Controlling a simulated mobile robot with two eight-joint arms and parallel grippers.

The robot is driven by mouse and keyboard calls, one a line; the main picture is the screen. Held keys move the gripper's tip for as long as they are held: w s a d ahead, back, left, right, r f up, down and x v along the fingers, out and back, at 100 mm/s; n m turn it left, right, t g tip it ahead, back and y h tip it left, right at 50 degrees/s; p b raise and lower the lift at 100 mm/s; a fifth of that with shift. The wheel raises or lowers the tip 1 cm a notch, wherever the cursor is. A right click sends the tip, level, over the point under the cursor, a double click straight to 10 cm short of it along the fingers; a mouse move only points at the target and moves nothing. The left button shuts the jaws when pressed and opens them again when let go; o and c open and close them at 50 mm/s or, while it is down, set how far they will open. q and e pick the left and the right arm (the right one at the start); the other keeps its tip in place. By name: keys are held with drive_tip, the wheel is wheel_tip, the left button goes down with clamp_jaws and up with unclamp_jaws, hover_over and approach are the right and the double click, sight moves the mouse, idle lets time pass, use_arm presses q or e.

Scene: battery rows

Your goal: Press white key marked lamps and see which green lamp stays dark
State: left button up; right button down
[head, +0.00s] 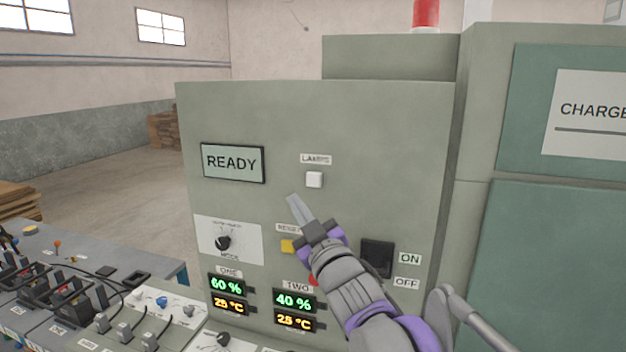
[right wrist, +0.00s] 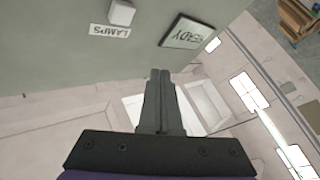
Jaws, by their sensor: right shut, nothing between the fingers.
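The white key (head: 314,180) sits on the grey-green cabinet front (head: 390,130) under a label reading LAMPS (head: 316,159). The key also shows in the right wrist view (right wrist: 121,13), upside down at the top beside its label. My right gripper (head: 294,203) is shut and empty, its fingertips below and left of the key in the head view, apart from it. In the right wrist view the closed fingers (right wrist: 160,80) point toward the cabinet side. No green lamp can be made out clearly. My left gripper is not in view.
A display (head: 233,162) reads READY. Below are a mode dial (head: 223,242), a yellow key (head: 288,246), a black switch (head: 377,257) marked ON and OFF, and displays showing 60 % and 40 %. A bench with battery connectors and cables (head: 100,300) stands at the lower left.

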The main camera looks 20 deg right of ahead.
sight(314, 179)
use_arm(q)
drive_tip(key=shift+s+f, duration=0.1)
use_arm(e)
drive_tip(key=shift+d+f, duration=0.1)
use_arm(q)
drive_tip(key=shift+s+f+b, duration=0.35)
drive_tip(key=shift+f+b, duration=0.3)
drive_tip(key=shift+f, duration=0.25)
use_arm(e)
drive_tip(key=w+d, duration=0.1)
drive_tip(key=w, duration=0.1)
drive_tip(key=w+d, duration=0.4)
drive_tip(key=w, duration=0.1)
drive_tip(key=shift+w, duration=0.1)
drive_tip(key=shift+a, duration=0.1)
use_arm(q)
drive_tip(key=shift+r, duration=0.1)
use_arm(e)
drive_tip(key=shift+w, duration=0.15)
idle(1.1)
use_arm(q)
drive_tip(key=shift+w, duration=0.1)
use_arm(e)
drive_tip(key=shift+w+d, duration=0.25)
